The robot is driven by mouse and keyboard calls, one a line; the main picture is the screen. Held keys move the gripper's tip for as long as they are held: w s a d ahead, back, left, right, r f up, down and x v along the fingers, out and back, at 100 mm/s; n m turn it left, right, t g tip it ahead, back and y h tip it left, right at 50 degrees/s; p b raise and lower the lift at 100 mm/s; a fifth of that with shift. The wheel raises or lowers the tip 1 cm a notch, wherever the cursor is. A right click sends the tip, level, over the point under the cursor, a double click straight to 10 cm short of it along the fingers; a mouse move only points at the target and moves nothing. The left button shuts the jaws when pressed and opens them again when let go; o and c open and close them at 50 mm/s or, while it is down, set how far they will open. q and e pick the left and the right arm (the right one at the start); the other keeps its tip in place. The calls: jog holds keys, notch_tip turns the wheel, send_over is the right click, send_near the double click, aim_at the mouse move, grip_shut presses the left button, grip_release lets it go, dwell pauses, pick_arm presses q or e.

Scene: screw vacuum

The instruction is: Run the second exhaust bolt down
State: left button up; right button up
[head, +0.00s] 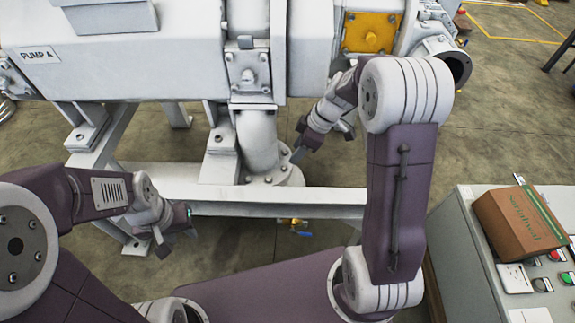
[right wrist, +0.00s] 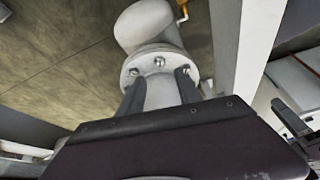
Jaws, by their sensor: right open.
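The white exhaust pipe (head: 258,140) drops from the pump to a round bolted flange (head: 288,177) on the frame. In the right wrist view the flange (right wrist: 150,53) shows several bolts: a middle one (right wrist: 159,62), one to the left (right wrist: 133,72) and one to the right (right wrist: 186,70). I cannot tell which is the second. My right gripper (head: 300,153) is open beside the pipe, just above the flange. Its fingers (right wrist: 158,83) straddle the line to the middle bolt; contact is unclear. My left gripper (head: 177,243) looks open and empty in front of the frame.
The white frame beam (head: 320,196) runs in front of the flange. A control cabinet (head: 463,225) with a cardboard box (head: 515,222) stands at right.

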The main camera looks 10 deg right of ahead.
aim_at(284, 168)
jog(key=b+x, duration=0.5)
jog(key=x, duration=0.3)
jog(key=shift+f, duration=0.2)
jog(key=shift+r, duration=0.1)
grip_shut()
jog(key=shift+a, duration=0.1)
